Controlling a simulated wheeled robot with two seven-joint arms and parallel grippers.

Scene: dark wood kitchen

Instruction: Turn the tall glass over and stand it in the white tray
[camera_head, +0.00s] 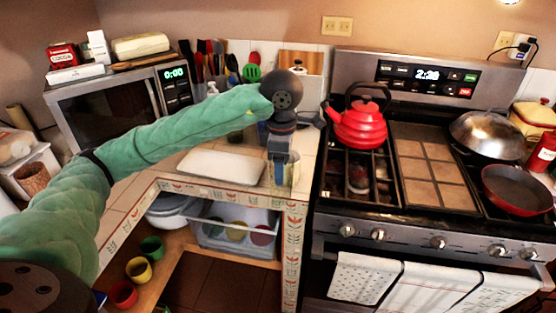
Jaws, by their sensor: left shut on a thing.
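The white tray (222,167) lies flat on the tiled counter, left of the stove, and looks empty. My left arm reaches in from the left, and its gripper (281,157) points down at the right end of the counter, just right of the tray. The gripper is shut on the tall glass (290,175), a clear shape that shows faintly below the fingers. The gripper hides much of the glass, and I cannot tell which way up it is. My right gripper is not in view.
The stove with a red kettle (360,122) stands close to the right of the gripper. A microwave (112,103) and a group of utensils (213,66) stand behind the tray. Below the counter are a clear bin (236,233) and colored cups (138,269).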

